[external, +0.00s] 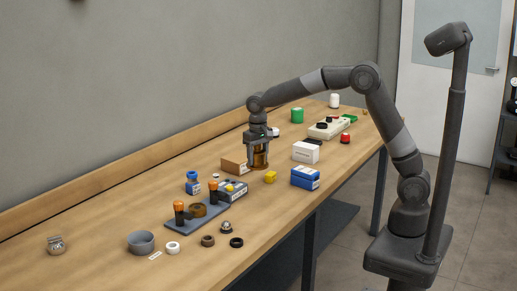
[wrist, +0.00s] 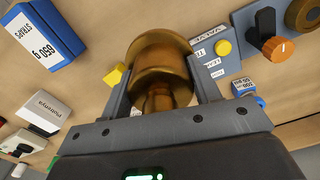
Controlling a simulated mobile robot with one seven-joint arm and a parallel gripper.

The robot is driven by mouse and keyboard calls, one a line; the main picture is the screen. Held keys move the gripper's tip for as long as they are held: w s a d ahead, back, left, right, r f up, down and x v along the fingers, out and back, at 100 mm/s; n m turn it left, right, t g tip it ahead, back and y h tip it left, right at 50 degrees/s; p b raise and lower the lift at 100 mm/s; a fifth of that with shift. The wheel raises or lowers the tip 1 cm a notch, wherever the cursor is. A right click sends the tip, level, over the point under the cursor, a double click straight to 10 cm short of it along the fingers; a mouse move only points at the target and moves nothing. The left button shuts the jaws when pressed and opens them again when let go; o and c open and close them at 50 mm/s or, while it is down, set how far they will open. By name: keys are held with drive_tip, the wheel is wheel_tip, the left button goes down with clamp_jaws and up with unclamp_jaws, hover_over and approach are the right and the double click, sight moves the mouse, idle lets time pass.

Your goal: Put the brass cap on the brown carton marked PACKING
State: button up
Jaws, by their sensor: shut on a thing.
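My gripper (external: 259,160) is shut on the brass cap, a shiny brown-gold rounded piece with a narrower neck. The cap (external: 260,159) hangs between the fingers, and it fills the middle of the wrist view (wrist: 163,65). The brown carton (external: 231,167) lies on the table just left of the gripper in the external view, with a white label at its right end; its lettering is too small to read there. The cap's lower end appears close to the table height, but I cannot tell the gap. In the wrist view the carton is not clearly visible.
A yellow cube (external: 270,177) and blue box (external: 305,177) stand right of the gripper, with a white box (external: 305,151) behind. Bare table lies behind the carton.

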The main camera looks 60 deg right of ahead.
drive_tip(key=w+d+r, duration=0.2)
drive_tip(key=w+d, duration=0.4)
drive_tip(key=d, duration=0.7)
drive_tip(key=w+d+r, duration=0.2)
drive_tip(key=w+d, duration=0.4)
drive_tip(key=d, duration=0.6)
hover_over(244, 158)
wheel_tip(244, 158, down, 6)
drive_tip(key=shift+s+a+f, duration=0.1)
drive_tip(key=shift+a+f, duration=0.05)
drive_tip(key=shift+f, duration=2.05)
drive_tip(key=shift+f, duration=0.1)
drive_tip(key=o, duration=1.2)
